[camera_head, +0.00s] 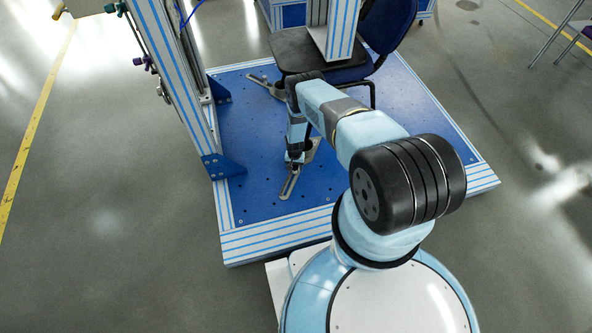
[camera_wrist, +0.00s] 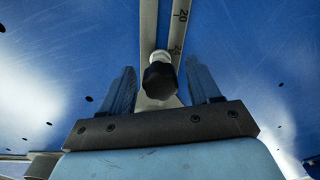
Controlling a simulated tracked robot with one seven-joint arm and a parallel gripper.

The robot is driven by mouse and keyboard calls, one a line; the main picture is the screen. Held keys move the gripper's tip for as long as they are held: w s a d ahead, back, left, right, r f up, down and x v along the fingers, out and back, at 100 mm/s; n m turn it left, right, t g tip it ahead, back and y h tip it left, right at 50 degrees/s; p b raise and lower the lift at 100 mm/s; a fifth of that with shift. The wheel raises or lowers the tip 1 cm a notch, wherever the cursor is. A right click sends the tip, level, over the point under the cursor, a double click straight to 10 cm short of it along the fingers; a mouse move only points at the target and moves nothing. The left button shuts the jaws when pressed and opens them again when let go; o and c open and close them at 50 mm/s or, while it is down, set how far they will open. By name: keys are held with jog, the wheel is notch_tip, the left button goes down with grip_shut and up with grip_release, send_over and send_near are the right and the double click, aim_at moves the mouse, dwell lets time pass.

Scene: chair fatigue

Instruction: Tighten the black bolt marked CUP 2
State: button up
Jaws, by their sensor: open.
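In the wrist view a black bolt (camera_wrist: 160,80) with a lobed knob head and a pale metal collar sits on a slotted metal bracket (camera_wrist: 148,30) with scale marks. No CUP 2 label is legible. My gripper (camera_wrist: 159,80) is open, with one finger on each side of the knob and a gap to both. In the head view my gripper (camera_head: 294,160) points down over the bracket (camera_head: 290,186) near the front of the blue plate. The bolt itself is too small to make out there.
The blue base plate (camera_head: 255,205) has several holes. A striped upright frame (camera_head: 180,80) stands left of my arm. A dark chair (camera_head: 300,50) is on the plate behind my gripper, with another bracket (camera_head: 265,85) by it. The floor at left is clear.

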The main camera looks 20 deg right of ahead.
jog(key=shift+n, duration=0.3)
jog(key=n, duration=0.3)
jog(key=shift+n, duration=0.4)
jog(key=n, duration=0.4)
jog(key=shift+c, duration=0.3)
grip_shut()
jog(key=m, duration=0.4)
dwell(0.3)
